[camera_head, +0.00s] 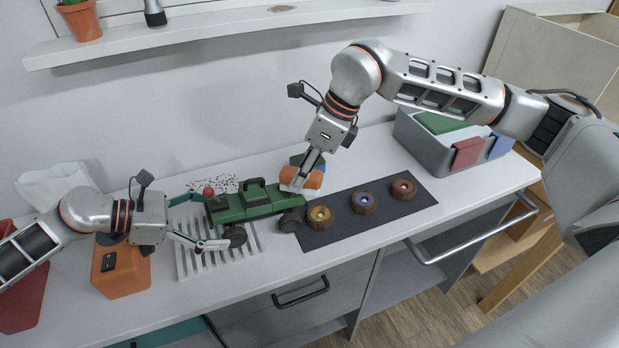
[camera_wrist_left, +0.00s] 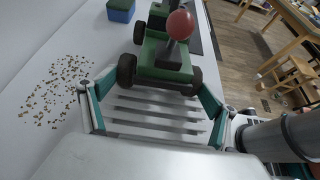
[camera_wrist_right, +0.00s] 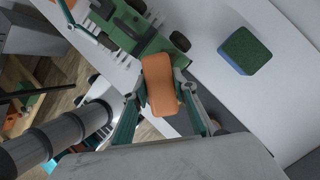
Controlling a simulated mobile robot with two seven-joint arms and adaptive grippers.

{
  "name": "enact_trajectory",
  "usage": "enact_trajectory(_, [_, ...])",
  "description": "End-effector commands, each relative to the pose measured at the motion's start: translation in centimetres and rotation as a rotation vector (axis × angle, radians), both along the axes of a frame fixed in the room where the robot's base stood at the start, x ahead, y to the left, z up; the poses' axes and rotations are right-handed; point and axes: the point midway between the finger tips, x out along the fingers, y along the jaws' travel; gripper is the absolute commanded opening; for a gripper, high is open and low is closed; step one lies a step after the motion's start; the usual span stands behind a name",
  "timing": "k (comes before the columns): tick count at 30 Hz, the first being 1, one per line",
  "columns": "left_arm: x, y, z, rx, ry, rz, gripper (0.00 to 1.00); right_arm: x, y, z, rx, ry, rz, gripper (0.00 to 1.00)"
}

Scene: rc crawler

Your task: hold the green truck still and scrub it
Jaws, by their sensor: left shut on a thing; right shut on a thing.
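The green truck (camera_head: 248,204), with a red ball on its left end, stands over a white slatted rack (camera_head: 190,262). In the left wrist view the truck (camera_wrist_left: 165,62) shows from its ball end. My left gripper (camera_head: 214,240) is shut on that end, its fingers spread on either side near the wheels. My right gripper (camera_head: 304,174) is shut on an orange brush (camera_wrist_right: 160,85) with a pale underside, held at the back right of the truck. In the right wrist view the brush hides part of the truck; contact between them cannot be told.
A green-and-blue sponge (camera_wrist_right: 245,52) lies behind the brush. Brown crumbs (camera_head: 214,184) lie behind the rack. A dark mat (camera_head: 375,221) with 3 loose wheels is to the right. An orange box (camera_head: 120,270) stands near my left arm, a grey crate (camera_head: 425,140) at the back right.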

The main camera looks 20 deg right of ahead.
Motion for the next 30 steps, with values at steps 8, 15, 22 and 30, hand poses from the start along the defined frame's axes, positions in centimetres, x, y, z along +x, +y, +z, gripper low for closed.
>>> enact_trajectory(8, [0.0, 0.0, -0.1, 0.002, -0.002, -0.001, 0.75, 1.2, 1.4, 1.3, 0.018, 0.010, -0.401, 0.10])
enact_trajectory(15, [0.0, 0.0, -0.1, 0.002, -0.002, -0.001, 0.75, 2.2, 2.4, 2.6, 0.036, 0.018, -0.725, 0.10])
enact_trajectory(22, [0.0, 0.0, -0.1, 0.002, -0.002, -0.001, 0.75, 2.7, 2.7, 3.2, 0.046, 0.022, -0.886, 0.10])
enact_trajectory(30, [0.0, 0.0, -0.1, 0.002, -0.002, -0.001, 0.75, 2.7, 2.8, 2.5, 0.047, 0.025, -0.908, 0.10])
